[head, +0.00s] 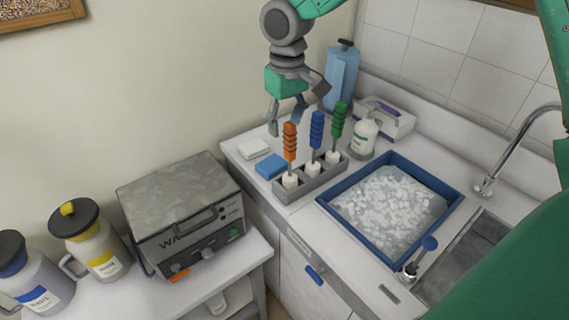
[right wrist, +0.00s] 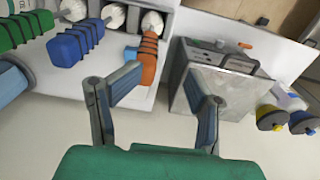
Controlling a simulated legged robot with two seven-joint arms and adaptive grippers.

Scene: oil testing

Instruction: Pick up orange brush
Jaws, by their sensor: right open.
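The orange brush (head: 290,143) stands upright, handle up, in the left slot of a grey holder (head: 312,183) on the counter. A blue brush (head: 316,130) and a green brush (head: 338,120) stand beside it in the same holder. My right gripper (head: 286,124) is open and empty, above and behind the orange handle. In the right wrist view, the orange handle (right wrist: 148,60) shows between the open fingertips (right wrist: 164,72), nearer the left one. I cannot tell whether they touch. My left gripper is not in view.
A blue sponge (head: 271,166) and a white block (head: 254,149) lie left of the holder. A blue-rimmed tray (head: 326,199) is to its right, beside the sink (head: 462,262). A white bottle (head: 363,135) and blue dispenser (head: 342,78) stand behind. A grey machine (head: 185,215) is left.

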